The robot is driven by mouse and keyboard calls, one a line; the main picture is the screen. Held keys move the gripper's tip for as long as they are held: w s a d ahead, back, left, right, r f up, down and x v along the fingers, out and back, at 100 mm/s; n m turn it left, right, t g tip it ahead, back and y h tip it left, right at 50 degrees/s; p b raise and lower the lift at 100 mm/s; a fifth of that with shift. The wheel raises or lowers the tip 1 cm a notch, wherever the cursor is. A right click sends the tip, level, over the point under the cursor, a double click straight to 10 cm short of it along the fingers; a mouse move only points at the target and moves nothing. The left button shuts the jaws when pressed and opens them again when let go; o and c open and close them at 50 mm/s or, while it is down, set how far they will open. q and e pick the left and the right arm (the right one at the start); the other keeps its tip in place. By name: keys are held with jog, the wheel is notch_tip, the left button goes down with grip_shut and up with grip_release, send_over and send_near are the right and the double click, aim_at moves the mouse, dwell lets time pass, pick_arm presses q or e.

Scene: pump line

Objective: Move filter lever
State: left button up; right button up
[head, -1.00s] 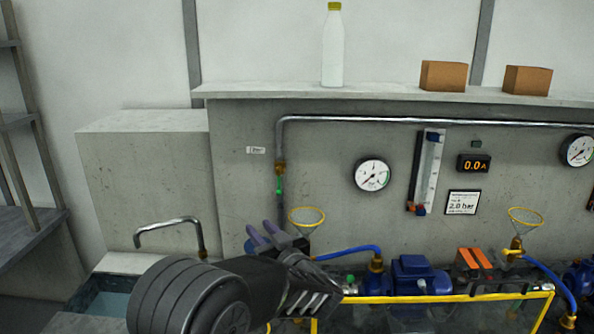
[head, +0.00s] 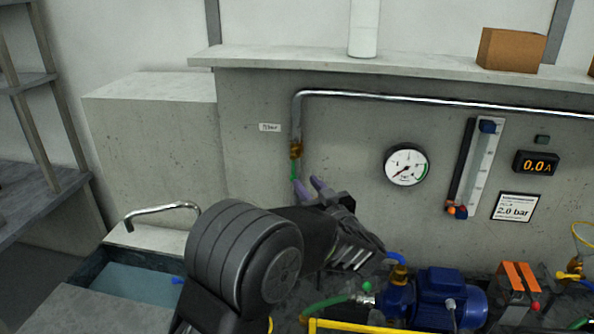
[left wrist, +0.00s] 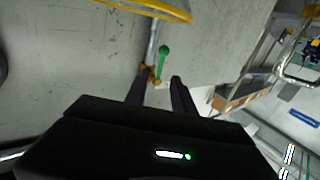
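The filter lever (head: 294,171) is a green handle hanging below a brass valve (head: 296,150) on the vertical pipe at the wall, near a small label. In the left wrist view the lever (left wrist: 164,57) shows with a rounded green end, just beyond my fingertips and roughly between their lines. My left gripper (head: 309,187) has its purple fingertips close to the lever's lower end in the head view. In the left wrist view its fingers (left wrist: 161,79) are apart with nothing held between them. I cannot tell whether a finger touches the lever. My right gripper is out of view.
A steel pipe (head: 400,98) runs along the wall above a round gauge (head: 406,164). A blue pump (head: 441,297) and hoses stand at lower right. A sink (head: 128,285) with a bent tap is at lower left. A yellow ring (left wrist: 150,9) lies close in the wrist view.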

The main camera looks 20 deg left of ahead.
aim_at(294, 169)
pick_arm(q)
jog(key=p+x, duration=0.2)
jog(key=x, duration=0.5)
jog(key=shift+w+a, duration=0.1)
jog(key=shift+a, duration=0.1)
jog(key=shift+c, duration=0.3)
grip_shut()
dwell(0.9)
